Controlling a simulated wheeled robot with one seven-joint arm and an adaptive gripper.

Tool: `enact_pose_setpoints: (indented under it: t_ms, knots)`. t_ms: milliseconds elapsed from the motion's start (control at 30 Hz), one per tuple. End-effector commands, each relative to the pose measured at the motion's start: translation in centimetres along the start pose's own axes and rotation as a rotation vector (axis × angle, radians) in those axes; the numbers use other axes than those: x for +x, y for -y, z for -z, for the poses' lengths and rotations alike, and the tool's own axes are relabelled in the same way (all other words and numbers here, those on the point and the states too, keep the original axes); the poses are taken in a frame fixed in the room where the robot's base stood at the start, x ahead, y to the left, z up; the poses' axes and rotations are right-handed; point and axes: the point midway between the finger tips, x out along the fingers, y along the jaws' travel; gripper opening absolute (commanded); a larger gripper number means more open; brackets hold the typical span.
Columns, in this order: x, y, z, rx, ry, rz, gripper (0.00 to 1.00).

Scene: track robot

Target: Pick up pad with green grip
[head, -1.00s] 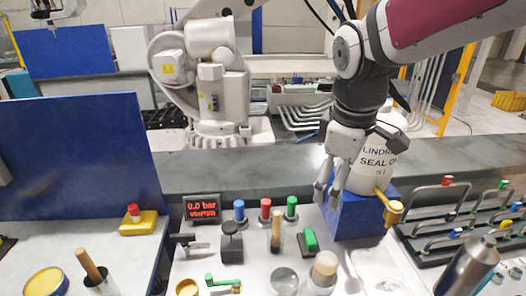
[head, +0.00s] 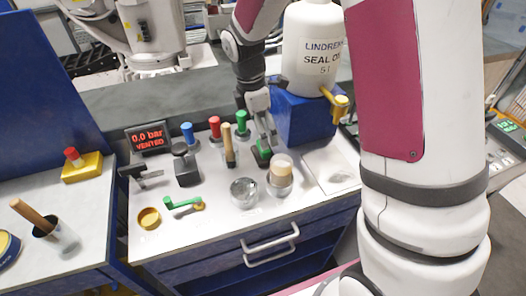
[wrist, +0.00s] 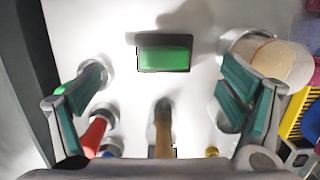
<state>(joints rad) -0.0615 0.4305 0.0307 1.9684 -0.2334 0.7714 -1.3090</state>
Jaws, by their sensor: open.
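The pad with the green grip (head: 263,153) lies on the white bench top, its green top over a dark base. In the wrist view the pad (wrist: 163,55) sits between and just beyond my spread fingers, near the top of the picture. My gripper (head: 261,132) is open and empty, above and close to the pad; in the head view its fingers partly cover it. The wrist view shows my gripper (wrist: 163,88) with one finger on each side and nothing between the pads touching the green grip.
A wooden-handled tool (head: 228,146) stands left of the pad. Red (head: 215,127), blue and green-capped pieces stand behind. A jar with a tan top (head: 281,172) and a glass dish (head: 243,192) are in front. A blue block (head: 300,122) holds the white oil bottle (head: 311,50).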

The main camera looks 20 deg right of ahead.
Motion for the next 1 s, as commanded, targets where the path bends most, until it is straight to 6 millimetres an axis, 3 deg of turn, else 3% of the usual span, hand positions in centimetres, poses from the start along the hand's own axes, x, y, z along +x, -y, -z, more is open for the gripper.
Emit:
enact_pose_setpoints:
  t_ms: [333,600,933,1000]
  knots:
    - [3.0,0.3,0.2,-0.001,0.001,0.003,0.9]
    - [6.6,0.6,0.7,0.0,0.0,0.001,0.9]
    - [7.3,0.6,0.6,0.001,-0.001,-0.001,0.9]
    - [7.3,0.6,0.6,0.001,0.0,-0.001,0.76]
